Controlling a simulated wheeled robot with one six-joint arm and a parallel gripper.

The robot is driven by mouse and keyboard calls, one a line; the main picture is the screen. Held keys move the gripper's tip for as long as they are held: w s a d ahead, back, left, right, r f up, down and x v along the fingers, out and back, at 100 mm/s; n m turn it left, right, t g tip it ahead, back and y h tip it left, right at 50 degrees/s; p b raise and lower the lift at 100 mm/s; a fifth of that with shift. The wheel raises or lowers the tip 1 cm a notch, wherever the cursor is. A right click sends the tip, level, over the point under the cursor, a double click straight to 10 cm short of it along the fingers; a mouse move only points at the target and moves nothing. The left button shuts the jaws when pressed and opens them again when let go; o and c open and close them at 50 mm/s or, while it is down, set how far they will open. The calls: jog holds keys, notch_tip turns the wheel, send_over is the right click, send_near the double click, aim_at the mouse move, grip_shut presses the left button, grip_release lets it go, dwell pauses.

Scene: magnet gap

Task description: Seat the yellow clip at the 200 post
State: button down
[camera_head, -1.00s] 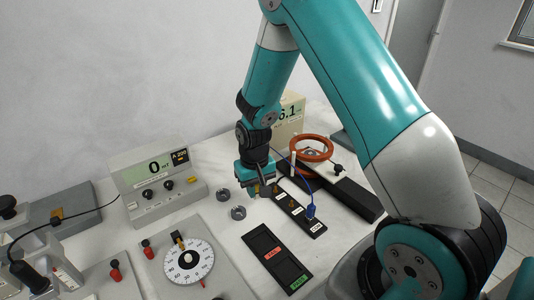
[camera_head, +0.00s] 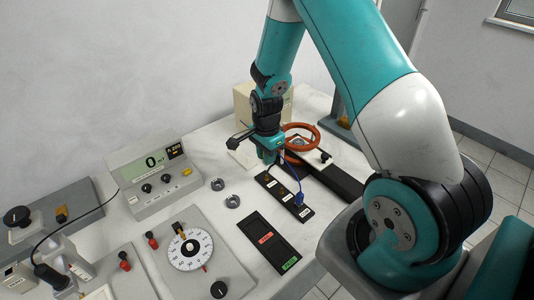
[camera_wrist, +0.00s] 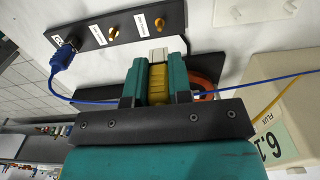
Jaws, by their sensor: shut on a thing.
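My gripper (camera_wrist: 158,85) is shut on the yellow clip (camera_wrist: 159,82), which sits between the teal fingers with a pale tip showing beyond them. In the head view my gripper (camera_head: 270,160) is just above and behind the far end of the black post strip (camera_head: 273,183); the clip is hidden there. In the wrist view the strip (camera_wrist: 98,30) lies ahead of the fingers, apart from the clip. Two bare brass posts (camera_wrist: 114,32) show beside their labels, which are too small to read surely. A blue clip (camera_wrist: 66,56) is on the strip's other end.
A blue cable (camera_wrist: 240,88) runs across by the fingers. A yellow cable (camera_wrist: 293,98) leads to the flux meter (camera_wrist: 280,120). An orange coil (camera_head: 302,131) and long black bar (camera_head: 340,180) stand close right. A black tray (camera_head: 270,245) lies in front.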

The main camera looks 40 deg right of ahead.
jog(key=shift+f+b, duration=1.5)
jog(key=shift+f, duration=0.55)
jog(key=shift+f, duration=0.2)
jog(key=shift+f+b, duration=1)
jog(key=shift+f, duration=0.3)
jog(key=c, duration=1)
grip_release()
jog(key=shift+o, duration=0.2)
notch_tip(320, 180, up, 18)
jog(key=shift+f+b, duration=0.25)
jog(key=shift+b, duration=0.25)
